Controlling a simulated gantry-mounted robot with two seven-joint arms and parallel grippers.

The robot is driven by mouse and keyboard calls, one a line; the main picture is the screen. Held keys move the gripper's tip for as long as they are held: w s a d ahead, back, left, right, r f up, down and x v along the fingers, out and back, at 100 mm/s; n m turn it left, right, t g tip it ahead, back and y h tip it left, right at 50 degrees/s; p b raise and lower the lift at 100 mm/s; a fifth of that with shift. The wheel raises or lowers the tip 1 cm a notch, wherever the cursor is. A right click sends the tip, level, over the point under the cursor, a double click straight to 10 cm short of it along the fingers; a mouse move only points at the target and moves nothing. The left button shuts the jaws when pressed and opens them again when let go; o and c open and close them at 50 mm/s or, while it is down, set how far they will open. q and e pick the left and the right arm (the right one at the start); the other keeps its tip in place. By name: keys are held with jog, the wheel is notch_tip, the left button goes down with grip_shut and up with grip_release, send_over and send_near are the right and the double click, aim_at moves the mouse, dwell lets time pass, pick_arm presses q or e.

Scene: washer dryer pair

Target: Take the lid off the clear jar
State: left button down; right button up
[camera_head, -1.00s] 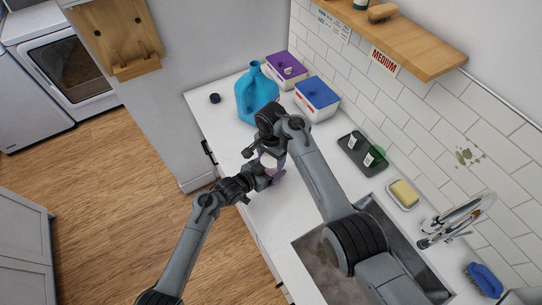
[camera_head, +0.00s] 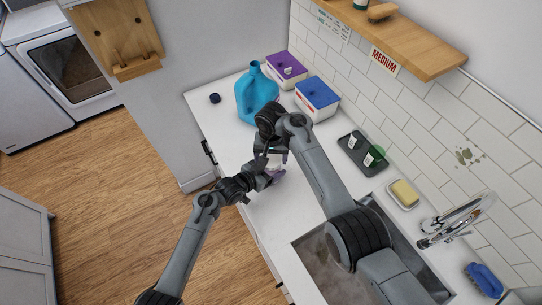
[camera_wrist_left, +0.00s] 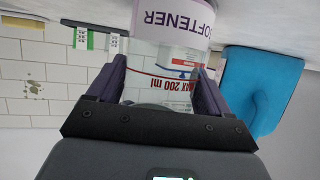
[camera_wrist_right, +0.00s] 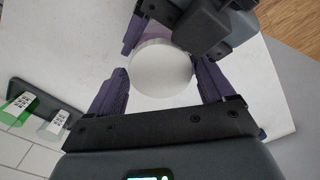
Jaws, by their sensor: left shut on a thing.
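The clear jar has a purple-and-white "SOFTENER" label band (camera_wrist_left: 175,20) and red "MAX 200 ml" print on its clear wall. My left gripper (camera_wrist_left: 165,85) is shut on the jar, one finger on each side of its wall. The round white lid (camera_wrist_right: 162,68) shows from above in the right wrist view. My right gripper (camera_wrist_right: 160,82) is open, with its fingers on either side of the lid. In the head view, my left gripper (camera_head: 268,178) and right gripper (camera_head: 274,158) meet over the counter and mostly hide the jar.
A blue jug (camera_head: 257,96), a black cap (camera_head: 215,98), a purple-lidded box (camera_head: 287,69) and a blue-lidded box (camera_head: 317,98) stand on the counter's far part. A dark tray (camera_head: 362,153) with small items lies near the tiled wall. The sink (camera_head: 312,262) is nearer.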

jog(key=shift+o, duration=0.9)
jog(key=shift+a, duration=0.1)
